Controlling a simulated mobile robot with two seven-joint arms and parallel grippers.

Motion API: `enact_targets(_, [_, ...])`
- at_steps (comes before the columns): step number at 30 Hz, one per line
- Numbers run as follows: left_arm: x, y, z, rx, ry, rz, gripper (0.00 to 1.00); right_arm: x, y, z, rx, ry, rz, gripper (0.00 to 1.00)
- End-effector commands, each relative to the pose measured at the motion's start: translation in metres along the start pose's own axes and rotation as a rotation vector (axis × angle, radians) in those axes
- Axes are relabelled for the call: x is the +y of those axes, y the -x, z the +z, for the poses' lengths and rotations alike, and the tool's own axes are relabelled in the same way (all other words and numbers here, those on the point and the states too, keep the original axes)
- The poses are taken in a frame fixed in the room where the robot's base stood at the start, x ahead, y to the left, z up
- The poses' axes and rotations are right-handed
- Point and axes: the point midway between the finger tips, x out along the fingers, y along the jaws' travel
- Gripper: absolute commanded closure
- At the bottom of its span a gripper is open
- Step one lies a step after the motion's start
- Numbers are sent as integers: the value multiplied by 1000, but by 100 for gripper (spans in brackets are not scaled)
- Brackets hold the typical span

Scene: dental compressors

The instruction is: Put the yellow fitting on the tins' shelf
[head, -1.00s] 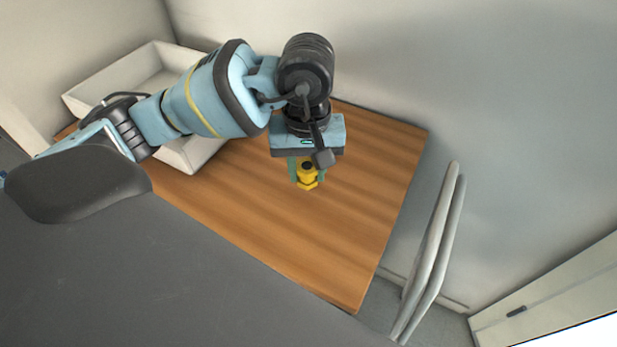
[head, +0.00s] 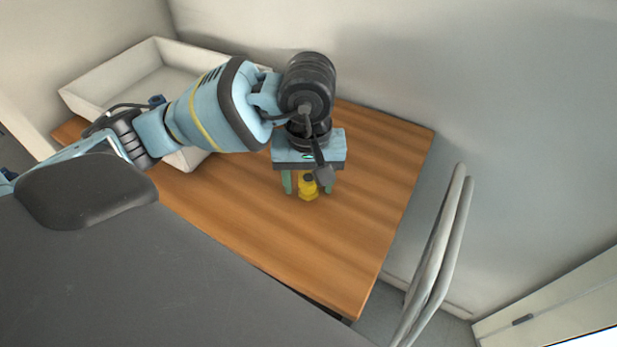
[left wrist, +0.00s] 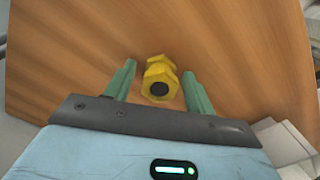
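The yellow fitting (head: 308,187) stands on the wooden table, with a dark round opening at its top. It also shows in the left wrist view (left wrist: 160,80). My left gripper (head: 306,190) points down over the fitting. Its green fingers are apart, one on each side, with a gap to the fitting in the left wrist view (left wrist: 158,84). The tins' shelf and the tins are not in view. My right gripper is not in view.
A white open tray (head: 112,82) sits at the back left of the wooden table (head: 300,240). Pale curved rails (head: 440,250) stand beyond the table's right edge, near the wall. The table's front and right parts are clear.

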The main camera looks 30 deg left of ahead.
Motion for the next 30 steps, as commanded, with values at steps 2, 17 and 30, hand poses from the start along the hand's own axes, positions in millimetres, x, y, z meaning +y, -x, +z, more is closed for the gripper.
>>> enact_targets(2, [0, 0, 0, 0, 0, 0, 46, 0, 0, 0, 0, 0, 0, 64])
enact_targets(17, [1, 66, -1, 10, 0, 7, 46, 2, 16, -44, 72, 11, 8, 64])
enact_targets(30, [0, 122, 0, 2, 0, 2, 46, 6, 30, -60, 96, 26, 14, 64])
